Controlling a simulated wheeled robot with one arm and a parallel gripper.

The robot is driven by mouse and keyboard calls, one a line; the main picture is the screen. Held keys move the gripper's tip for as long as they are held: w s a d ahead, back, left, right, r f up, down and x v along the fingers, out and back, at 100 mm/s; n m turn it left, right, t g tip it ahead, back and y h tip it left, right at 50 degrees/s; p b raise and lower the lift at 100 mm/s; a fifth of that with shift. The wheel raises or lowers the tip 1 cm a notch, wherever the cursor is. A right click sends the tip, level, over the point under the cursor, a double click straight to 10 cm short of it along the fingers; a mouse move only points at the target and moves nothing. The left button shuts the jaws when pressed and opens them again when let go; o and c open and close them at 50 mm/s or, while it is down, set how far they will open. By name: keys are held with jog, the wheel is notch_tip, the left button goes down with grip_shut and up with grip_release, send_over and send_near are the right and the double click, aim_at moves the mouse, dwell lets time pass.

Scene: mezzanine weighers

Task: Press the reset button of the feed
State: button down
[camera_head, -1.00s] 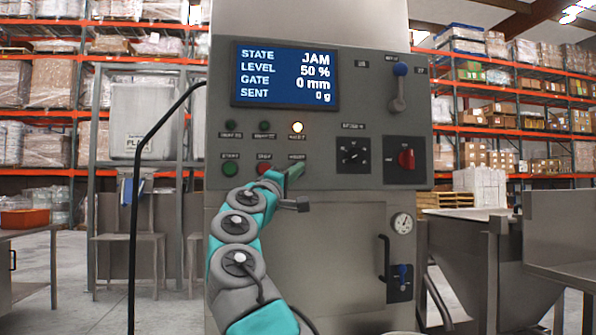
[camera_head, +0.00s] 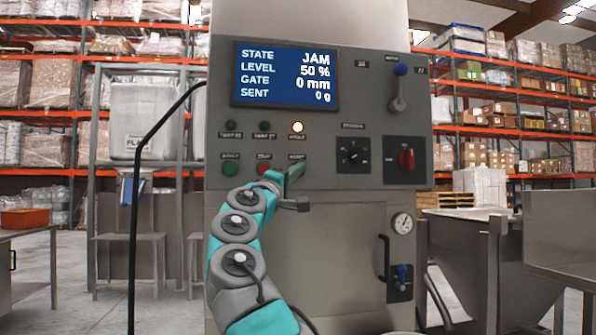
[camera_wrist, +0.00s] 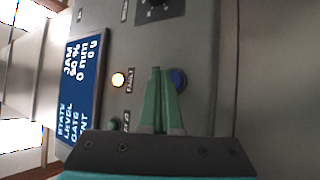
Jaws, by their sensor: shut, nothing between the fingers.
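The grey control panel (camera_head: 330,118) carries a screen (camera_head: 285,75) reading STATE JAM, LEVEL 50 %, GATE 0 mm, SENT 0 g. A blue button (camera_wrist: 178,80) shows in the wrist view just right of my fingertips, partly covered by them. I cannot tell whether the fingertips touch the button.
A green button (camera_head: 230,169) and a red button (camera_head: 264,167) sit left of my gripper.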

jog(key=shift+w+a+r, duration=0.1)
jog(key=shift+w+a, duration=0.1)
jog(key=shift+w, duration=0.1)
jog(key=shift+w+d, duration=0.1)
dwell(0.6)
jog(key=shift+w, duration=0.45)
dwell(0.3)
jog(key=shift+s, duration=0.1)
jog(key=shift+s+b, duration=0.75)
jog(key=shift+b, duration=0.25)
jog(key=shift+s+d, duration=0.1)
